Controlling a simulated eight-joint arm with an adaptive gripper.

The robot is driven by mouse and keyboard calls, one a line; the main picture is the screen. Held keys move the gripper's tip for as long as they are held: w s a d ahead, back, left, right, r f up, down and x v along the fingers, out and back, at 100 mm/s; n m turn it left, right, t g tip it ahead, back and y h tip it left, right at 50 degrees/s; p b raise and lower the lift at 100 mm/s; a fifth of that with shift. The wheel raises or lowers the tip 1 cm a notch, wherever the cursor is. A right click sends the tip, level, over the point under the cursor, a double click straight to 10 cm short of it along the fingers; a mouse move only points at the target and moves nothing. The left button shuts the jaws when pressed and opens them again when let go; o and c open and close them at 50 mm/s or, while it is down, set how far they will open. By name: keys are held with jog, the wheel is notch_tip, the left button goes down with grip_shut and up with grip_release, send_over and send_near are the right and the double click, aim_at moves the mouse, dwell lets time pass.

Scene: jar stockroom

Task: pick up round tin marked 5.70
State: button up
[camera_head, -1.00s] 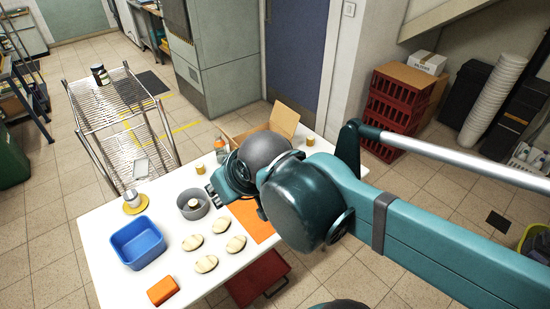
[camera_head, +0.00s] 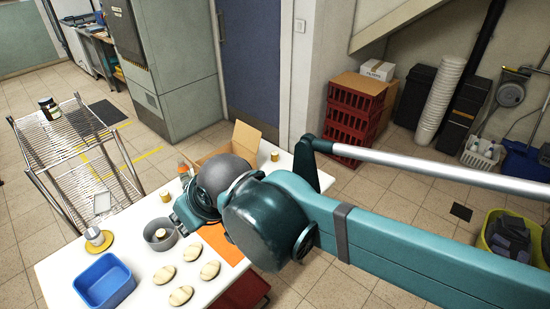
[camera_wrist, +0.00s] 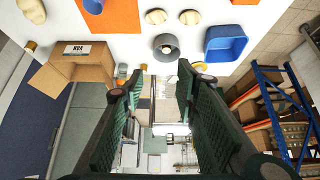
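No price marking is legible, so I cannot tell which tin is marked 5.70. One small gold tin (camera_head: 165,195) stands at the table's far edge, left of the bottle; another gold tin (camera_head: 275,155) stands right of the cardboard box. The latter seems to show at the left of the wrist view (camera_wrist: 30,47). My gripper (camera_wrist: 158,78) is open, with its two fingers apart and nothing between them. In the head view it is above the table beside the grey round pot (camera_head: 160,233), mostly hidden behind my arm.
The white table holds a blue bin (camera_head: 103,281), several pale oval pieces (camera_head: 188,250), an orange sheet (camera_head: 222,243), a cup on a yellow saucer (camera_head: 98,245), an open cardboard box (camera_head: 243,138) and an orange-capped bottle (camera_head: 184,172). A wire rack (camera_head: 70,150) stands beyond the left edge.

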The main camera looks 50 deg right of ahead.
jog(key=shift+o, duration=0.5)
jog(key=o, duration=0.3)
jog(key=shift+o, duration=0.2)
jog(key=shift+r, duration=0.15)
jog(key=w+d+r+m+g+h, duration=0.1)
jog(key=w+d+r+m+g, duration=0.15)
jog(key=w+d+r, duration=1)
jog(key=m+g, duration=0.4)
jog(key=m, duration=0.5)
send_over(274, 154)
notch_tip(274, 154, down, 9)
notch_tip(274, 154, down, 31)
jog(key=shift+s+p, duration=0.15)
jog(key=shift+p, duration=0.15)
